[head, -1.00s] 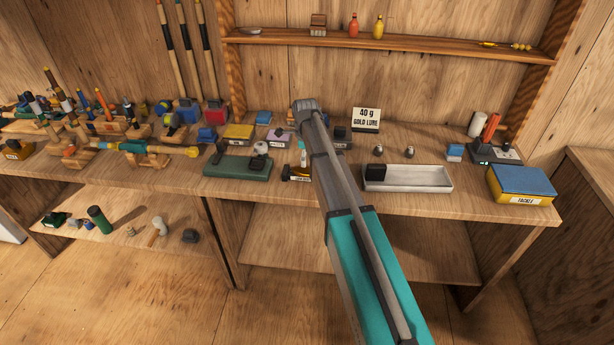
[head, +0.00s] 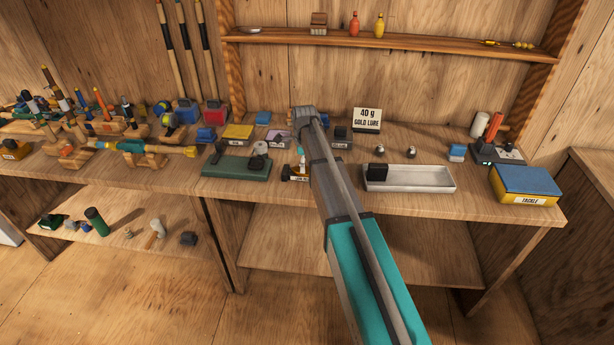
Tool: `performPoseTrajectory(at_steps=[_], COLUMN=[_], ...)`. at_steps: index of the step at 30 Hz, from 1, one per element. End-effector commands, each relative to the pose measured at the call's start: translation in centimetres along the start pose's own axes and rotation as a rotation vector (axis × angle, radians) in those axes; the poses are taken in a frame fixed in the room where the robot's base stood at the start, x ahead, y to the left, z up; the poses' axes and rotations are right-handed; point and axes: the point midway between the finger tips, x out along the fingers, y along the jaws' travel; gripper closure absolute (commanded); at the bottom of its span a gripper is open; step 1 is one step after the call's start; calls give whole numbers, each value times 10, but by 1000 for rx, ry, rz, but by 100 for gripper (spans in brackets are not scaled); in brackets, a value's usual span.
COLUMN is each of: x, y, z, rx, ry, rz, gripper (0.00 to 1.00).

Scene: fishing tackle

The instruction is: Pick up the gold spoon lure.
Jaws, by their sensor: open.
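A small gold-and-dark item with a white label (head: 290,174) sits at the bench's front edge, just left of my arm and partly covered by it. It is too small to tell whether it is the gold spoon lure. A thin yellow-gold piece (head: 489,43) lies on the upper shelf at the right. A sign (head: 367,120) reading "40 g GOLD LURE" stands at the back of the bench. My arm reaches over the bench, its wrist end left of the sign. My gripper's fingers are hidden behind the arm.
A pale shallow tray (head: 437,188) lies right of my arm, with two small metal weights (head: 380,150) behind it. A blue-and-yellow tackle box (head: 525,184) stands at the right end. The bench's left side is crowded.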

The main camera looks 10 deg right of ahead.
Motion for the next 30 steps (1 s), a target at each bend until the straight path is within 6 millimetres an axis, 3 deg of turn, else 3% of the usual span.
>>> performPoseTrajectory(at_steps=[9,30], x=[24,24], y=[0,0], z=[0,0], rx=[0,0], ry=[0,0], rz=[0,0], gripper=[0,0])
